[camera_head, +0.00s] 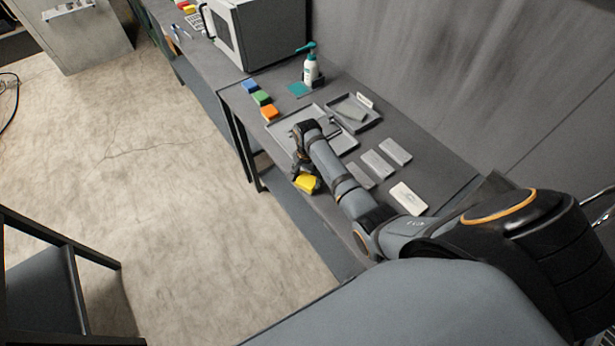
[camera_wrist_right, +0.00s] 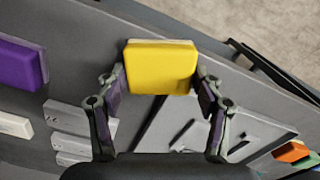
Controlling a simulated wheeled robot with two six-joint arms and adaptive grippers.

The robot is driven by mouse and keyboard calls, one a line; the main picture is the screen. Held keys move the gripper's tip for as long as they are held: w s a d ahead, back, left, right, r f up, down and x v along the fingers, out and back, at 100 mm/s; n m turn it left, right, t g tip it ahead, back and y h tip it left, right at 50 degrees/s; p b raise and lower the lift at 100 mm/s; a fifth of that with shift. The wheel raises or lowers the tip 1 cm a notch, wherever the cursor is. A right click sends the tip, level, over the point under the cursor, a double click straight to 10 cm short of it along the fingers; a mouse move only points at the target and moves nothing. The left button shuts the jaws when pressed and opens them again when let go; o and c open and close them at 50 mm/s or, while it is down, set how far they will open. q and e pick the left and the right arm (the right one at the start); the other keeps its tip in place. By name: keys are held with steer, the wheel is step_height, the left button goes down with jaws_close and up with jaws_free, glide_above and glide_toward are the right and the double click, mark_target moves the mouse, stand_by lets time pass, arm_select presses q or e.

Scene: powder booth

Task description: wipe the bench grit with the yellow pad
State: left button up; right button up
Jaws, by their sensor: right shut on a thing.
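The yellow pad (camera_head: 307,184) is held in my right gripper (camera_head: 303,173) at the front edge of the grey bench (camera_head: 440,160). In the right wrist view the yellow pad (camera_wrist_right: 160,68) sits between the two fingers, which are shut on its sides. I cannot tell whether the pad touches the bench or is just above it. I cannot make out the bench grit in either view. My left gripper is in neither view.
A shallow grey tray (camera_head: 345,142) lies behind the gripper, with a smaller tray (camera_head: 373,121) beyond it. Blue, green and orange blocks (camera_head: 269,112) stand left. A pump bottle (camera_head: 310,72) stands at the back. A purple block (camera_wrist_right: 18,64) shows in the wrist view.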

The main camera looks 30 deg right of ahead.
steer(key=shift+f, duration=0.3)
